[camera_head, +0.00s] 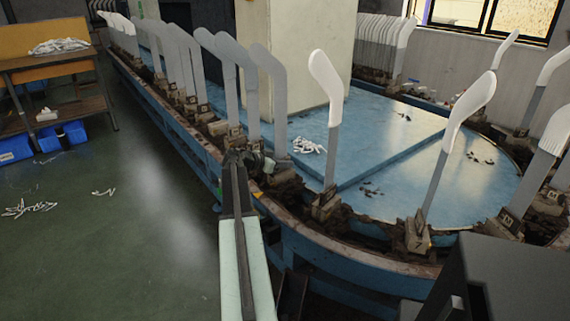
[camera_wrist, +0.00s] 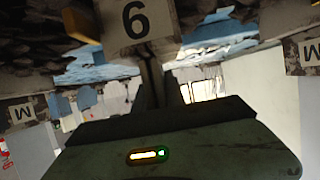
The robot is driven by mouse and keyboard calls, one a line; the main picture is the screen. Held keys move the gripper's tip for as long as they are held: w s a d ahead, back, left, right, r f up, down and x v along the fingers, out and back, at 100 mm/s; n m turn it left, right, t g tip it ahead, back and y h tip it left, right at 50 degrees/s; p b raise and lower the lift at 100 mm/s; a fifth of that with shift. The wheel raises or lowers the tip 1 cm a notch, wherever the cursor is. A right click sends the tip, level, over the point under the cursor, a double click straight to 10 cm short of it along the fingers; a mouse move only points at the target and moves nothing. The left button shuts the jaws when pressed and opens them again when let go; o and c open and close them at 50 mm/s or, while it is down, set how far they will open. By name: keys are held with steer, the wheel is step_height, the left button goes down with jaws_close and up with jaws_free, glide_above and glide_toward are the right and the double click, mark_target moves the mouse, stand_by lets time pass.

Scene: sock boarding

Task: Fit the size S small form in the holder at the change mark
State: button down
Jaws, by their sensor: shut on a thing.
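My gripper (camera_head: 258,160) is at the near rim of the blue oval machine, beside the foot of a bare grey form (camera_head: 277,95). In the wrist view, which is upside down, the fingers (camera_wrist: 155,72) are close together under a number plate (camera_wrist: 136,20) that looks like a 6 in that picture. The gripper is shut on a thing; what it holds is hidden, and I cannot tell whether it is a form. Size plates with an M show at the left (camera_wrist: 22,113) and right (camera_wrist: 309,54). No S plate is readable.
White-topped forms (camera_head: 325,75) stand upright in holders to the right, and several bare grey forms (camera_head: 190,65) to the left. A cream pillar (camera_head: 300,50) rises behind. Small white pieces lie on the blue top (camera_head: 400,165). The green floor (camera_head: 130,230) at left is mostly clear.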

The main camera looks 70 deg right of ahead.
steer(key=c, duration=1.3)
jaws_free()
steer(key=shift+a, duration=0.1)
steer(key=p+v, duration=0.3)
steer(key=v, duration=0.4)
steer(key=shift+w+a, duration=0.25)
steer(key=shift+r, duration=0.1)
